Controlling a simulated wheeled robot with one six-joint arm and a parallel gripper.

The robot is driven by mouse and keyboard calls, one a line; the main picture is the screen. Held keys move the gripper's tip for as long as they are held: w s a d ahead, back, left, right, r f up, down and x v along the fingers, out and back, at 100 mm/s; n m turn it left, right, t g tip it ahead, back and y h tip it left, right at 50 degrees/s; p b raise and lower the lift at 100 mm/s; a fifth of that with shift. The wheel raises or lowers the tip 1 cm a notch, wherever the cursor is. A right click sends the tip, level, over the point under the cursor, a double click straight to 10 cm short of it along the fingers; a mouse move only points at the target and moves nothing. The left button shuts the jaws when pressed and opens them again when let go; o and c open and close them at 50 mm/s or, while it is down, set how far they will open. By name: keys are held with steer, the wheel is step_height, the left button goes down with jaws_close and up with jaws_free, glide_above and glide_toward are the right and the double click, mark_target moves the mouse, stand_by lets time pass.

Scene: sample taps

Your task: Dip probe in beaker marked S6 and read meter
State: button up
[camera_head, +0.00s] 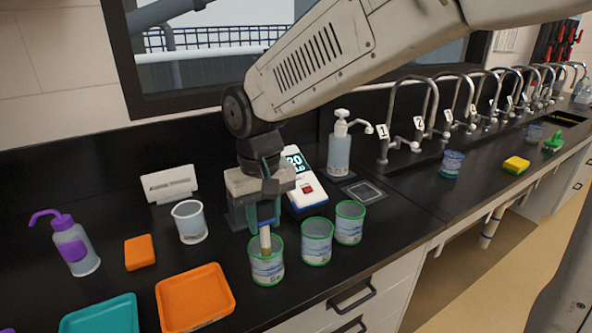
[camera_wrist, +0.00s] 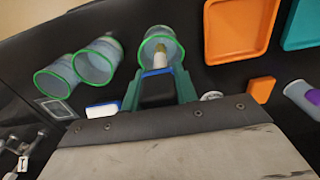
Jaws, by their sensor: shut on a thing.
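My gripper (camera_head: 264,212) is shut on the probe (camera_head: 266,242), which points down with a yellowish tip. The lower end of the probe is inside the mouth of the green-rimmed beaker (camera_head: 267,268), whose small label looks like S6. In the wrist view the probe (camera_wrist: 159,61) reaches from between my green fingers (camera_wrist: 159,84) into that beaker's mouth (camera_wrist: 146,47). How deep the tip sits in the liquid is hard to tell. The white and blue meter (camera_head: 306,188) stands behind my gripper; its lit screen shows digits, partly hidden by my wrist.
Two more green-rimmed beakers (camera_head: 317,246) (camera_head: 350,226) stand just right. A clear beaker (camera_head: 190,226), orange tray (camera_head: 194,300), teal tray (camera_head: 100,318), orange block (camera_head: 139,252) and wash bottle (camera_head: 74,246) are left. A soap pump (camera_head: 340,150) and numbered taps (camera_head: 408,120) are behind right.

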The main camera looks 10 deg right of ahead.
steer(key=shift+r, duration=3.25)
steer(key=shift+r, duration=0.15)
steer(key=shift+r, duration=1.4)
